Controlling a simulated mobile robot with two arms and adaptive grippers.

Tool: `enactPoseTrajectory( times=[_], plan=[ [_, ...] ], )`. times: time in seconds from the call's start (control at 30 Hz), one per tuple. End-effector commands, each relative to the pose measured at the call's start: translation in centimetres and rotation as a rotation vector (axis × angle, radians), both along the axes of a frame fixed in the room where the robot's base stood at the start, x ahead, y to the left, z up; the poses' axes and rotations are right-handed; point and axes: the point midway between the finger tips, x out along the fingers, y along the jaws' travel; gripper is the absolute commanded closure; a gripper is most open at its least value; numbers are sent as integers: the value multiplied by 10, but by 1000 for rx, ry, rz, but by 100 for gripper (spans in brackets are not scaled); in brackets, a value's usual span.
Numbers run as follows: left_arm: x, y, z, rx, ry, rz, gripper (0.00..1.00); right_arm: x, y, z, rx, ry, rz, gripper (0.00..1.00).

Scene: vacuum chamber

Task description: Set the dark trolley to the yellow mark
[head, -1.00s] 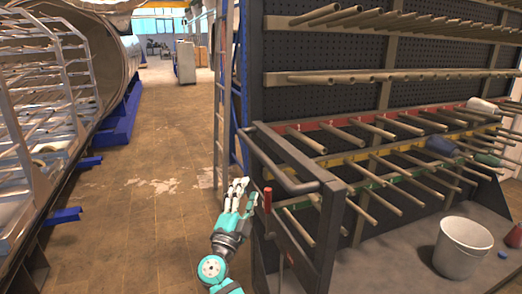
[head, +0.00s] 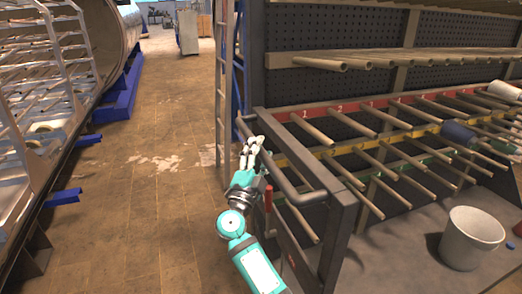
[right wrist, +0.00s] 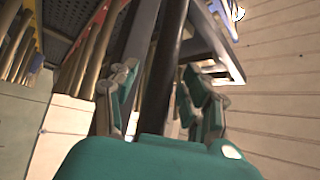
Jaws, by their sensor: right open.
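The dark trolley (head: 345,215) fills the right side of the head view, a tall rack with rows of pegs, a perforated back panel and a grey lower deck. Its dark push handle (head: 290,188) sticks out at the near end. My right gripper (head: 251,150) is at the far-left part of this handle, with its fingers open. In the right wrist view a dark bar (right wrist: 165,75) runs between the spread fingers of my right gripper (right wrist: 160,90); I cannot tell whether they touch it. My left gripper is not in view. I see no yellow mark on the visible floor.
A white bucket (head: 471,238) stands on the trolley's deck, and spools (head: 459,134) sit on pegs. A ladder (head: 222,95) stands beyond the handle. The large chamber with its white rack (head: 50,75) is at the left. The brown floor (head: 150,200) between is clear.

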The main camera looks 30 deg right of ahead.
Motion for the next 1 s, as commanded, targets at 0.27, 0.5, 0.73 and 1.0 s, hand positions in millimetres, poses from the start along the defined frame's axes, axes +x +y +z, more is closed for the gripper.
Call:
enactPoseTrajectory(
  times=[0.27, 0.5, 0.73, 1.0],
  plan=[
    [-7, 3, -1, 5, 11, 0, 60, 0, 0, 0, 0, 0, 0, 77],
    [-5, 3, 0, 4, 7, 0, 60, 0, 0, 0, 1, 0, 0, 100],
    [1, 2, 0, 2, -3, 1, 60, 0, 0, -1, 0, 1, -1, 100],
    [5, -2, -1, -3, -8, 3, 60, 6, -15, -1, 1, 2, -4, 100]
  ],
)
